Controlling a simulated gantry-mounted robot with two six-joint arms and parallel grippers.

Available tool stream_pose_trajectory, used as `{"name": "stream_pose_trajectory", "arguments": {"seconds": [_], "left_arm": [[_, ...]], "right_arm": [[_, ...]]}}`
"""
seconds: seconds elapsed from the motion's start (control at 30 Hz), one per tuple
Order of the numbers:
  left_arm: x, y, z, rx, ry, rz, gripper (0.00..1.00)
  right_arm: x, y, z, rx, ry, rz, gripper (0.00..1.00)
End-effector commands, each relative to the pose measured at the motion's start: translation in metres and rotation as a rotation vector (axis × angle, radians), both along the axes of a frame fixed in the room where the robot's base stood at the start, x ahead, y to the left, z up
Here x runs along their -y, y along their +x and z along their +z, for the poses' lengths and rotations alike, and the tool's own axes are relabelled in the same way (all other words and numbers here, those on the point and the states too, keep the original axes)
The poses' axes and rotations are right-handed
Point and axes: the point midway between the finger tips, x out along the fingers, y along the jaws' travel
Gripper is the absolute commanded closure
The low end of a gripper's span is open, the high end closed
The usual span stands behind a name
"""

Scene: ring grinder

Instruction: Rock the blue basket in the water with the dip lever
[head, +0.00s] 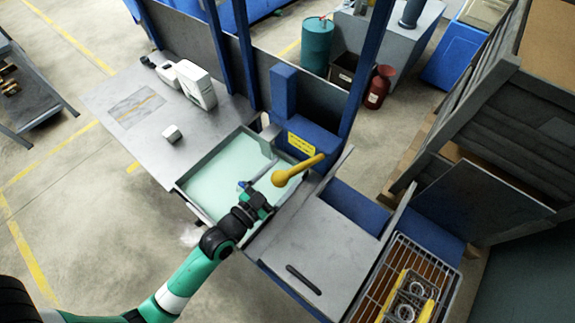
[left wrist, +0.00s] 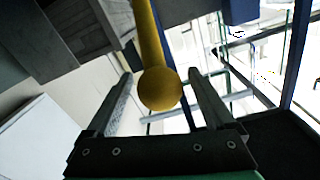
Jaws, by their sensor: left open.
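The dip lever (head: 300,169) is a yellow bar with a ball end, tilted over the right side of the shallow tank of pale green water (head: 222,180). My left gripper (head: 262,192) is beside the ball end. In the left wrist view, the yellow ball (left wrist: 160,90) shows between the two spread fingers of my left gripper (left wrist: 160,76), with a visible gap on each side. I cannot clearly make out the blue basket; a small blue-grey piece (head: 243,186) shows in the tank by the gripper. My right gripper is out of view.
A blue housing (head: 312,138) with a yellow label stands behind the lever. A grey plate (head: 315,245) lies right of the tank, then a wire rack (head: 385,283) with metal rings. The grey table (head: 150,108) at left holds a white device (head: 197,85) and a small block (head: 172,134).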

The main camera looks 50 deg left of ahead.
Motion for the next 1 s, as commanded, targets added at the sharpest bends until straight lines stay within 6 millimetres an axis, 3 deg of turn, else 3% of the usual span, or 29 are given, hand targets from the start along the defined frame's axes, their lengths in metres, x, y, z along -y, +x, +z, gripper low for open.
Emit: {"name": "stream_pose_trajectory", "arguments": {"seconds": [0.13, 0.43, 0.9, 1.0], "left_arm": [[-0.002, 0.017, 0.000, 0.000, 0.000, 0.000, 0.12], [-0.002, 0.021, -0.001, -0.001, 0.000, 0.000, 0.12], [-0.002, 0.020, -0.001, -0.001, 0.000, 0.000, 0.97], [-0.002, 0.020, -0.001, -0.001, 0.000, 0.000, 1.00]], "right_arm": [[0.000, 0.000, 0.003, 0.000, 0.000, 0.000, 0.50], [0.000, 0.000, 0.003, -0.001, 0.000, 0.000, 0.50], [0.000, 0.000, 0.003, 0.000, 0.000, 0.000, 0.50], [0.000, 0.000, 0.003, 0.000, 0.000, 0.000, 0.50]]}}
